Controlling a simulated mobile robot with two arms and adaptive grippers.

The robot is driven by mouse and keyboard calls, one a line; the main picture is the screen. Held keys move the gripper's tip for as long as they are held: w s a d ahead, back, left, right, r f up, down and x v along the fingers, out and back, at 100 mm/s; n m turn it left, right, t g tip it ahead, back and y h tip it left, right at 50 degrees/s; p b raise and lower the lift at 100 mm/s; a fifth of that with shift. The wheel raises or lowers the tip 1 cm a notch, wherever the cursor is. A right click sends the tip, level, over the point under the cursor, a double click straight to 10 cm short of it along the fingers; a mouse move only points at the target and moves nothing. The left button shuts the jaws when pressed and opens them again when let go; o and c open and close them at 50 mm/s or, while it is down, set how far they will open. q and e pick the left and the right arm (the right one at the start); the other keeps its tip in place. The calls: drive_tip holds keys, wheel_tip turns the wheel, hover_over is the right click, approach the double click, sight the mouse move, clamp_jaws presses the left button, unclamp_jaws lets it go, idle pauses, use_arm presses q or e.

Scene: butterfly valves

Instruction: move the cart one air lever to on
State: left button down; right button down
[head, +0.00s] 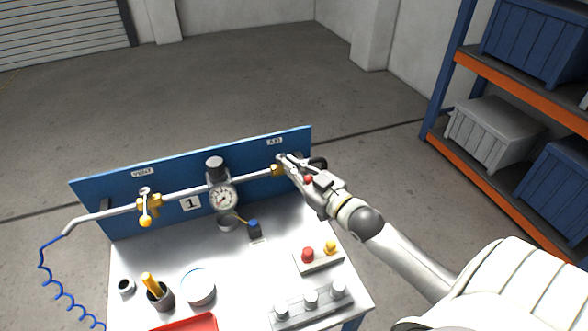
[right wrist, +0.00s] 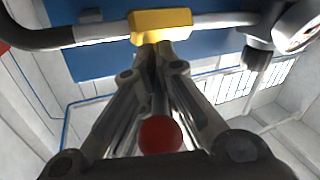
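The cart (head: 255,268) has a blue back panel (head: 110,185) with a pipe and a plate marked 1. The yellow air valve (head: 277,170) sits at the pipe's right end, below the AIR label; it also shows at the top of the right wrist view (right wrist: 160,24). Its lever ends in a red ball knob (right wrist: 160,135), which lies between my finger linkages. My right gripper (head: 287,163) is at this valve, its fingertips closed together around the lever near the valve body. The lever points out from the pipe toward my gripper. My left gripper is not in view.
The vent valve (head: 147,205) with a yellow knob is at left. A pressure gauge (head: 222,198) stands mid-pipe. On the cart top are a cup with a yellow handle (head: 158,294), a round tin (head: 198,287), a button box (head: 318,260) and a red tray (head: 190,324). Shelving (head: 450,140) stands right.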

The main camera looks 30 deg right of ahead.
drive_tip(key=shift+f+y, duration=0.15)
drive_tip(key=shift+y, duration=0.15)
drive_tip(key=c, duration=1.7)
unclamp_jaws()
drive_tip(key=shift+c, duration=0.2)
drive_tip(key=shift+s+f, duration=0.1)
drive_tip(key=shift+s, duration=0.05)
